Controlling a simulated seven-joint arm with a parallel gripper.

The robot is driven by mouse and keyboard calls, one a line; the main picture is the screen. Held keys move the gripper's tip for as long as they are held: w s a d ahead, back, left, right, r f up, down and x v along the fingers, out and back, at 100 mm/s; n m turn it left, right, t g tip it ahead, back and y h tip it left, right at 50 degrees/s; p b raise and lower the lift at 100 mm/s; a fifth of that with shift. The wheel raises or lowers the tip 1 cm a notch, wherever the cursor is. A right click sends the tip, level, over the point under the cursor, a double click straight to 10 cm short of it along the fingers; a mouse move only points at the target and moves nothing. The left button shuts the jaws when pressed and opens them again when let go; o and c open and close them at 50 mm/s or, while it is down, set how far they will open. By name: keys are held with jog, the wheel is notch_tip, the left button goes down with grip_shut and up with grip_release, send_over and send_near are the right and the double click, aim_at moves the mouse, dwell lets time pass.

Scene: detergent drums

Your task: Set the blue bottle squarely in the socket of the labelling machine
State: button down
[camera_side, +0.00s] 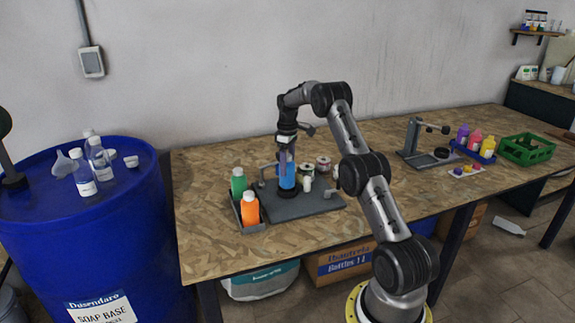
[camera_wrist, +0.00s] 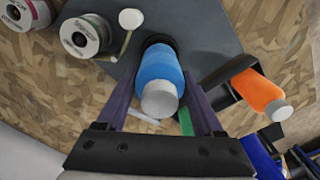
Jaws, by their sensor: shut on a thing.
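The blue bottle (camera_side: 288,174) stands about upright between the fingers of my gripper (camera_side: 286,160), which is shut on it. In the wrist view the blue bottle (camera_wrist: 158,68) has its pale cap towards the camera, with the fingers of my gripper (camera_wrist: 158,90) on either side. The labelling machine (camera_side: 312,205) has a grey base plate with a dark round socket (camera_side: 289,190). The bottle's lower end is at the socket, whose dark rim also shows in the wrist view (camera_wrist: 157,40). I cannot tell whether the bottle is fully seated and square.
A tray (camera_side: 236,214) left of the machine holds a green bottle (camera_side: 238,182) and an orange bottle (camera_side: 250,208). Label rolls (camera_wrist: 84,35) lie behind the machine. A second stand (camera_side: 417,155), coloured bottles and a green crate (camera_side: 526,149) are at right. The table's front middle is clear.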

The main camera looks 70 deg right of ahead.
jog(key=shift+f, duration=0.75)
dwell(0.9)
jog(key=shift+f, duration=0.3)
dwell(0.3)
grip_release()
jog(key=shift+f, duration=0.1)
jog(key=shift+r, duration=3.8)
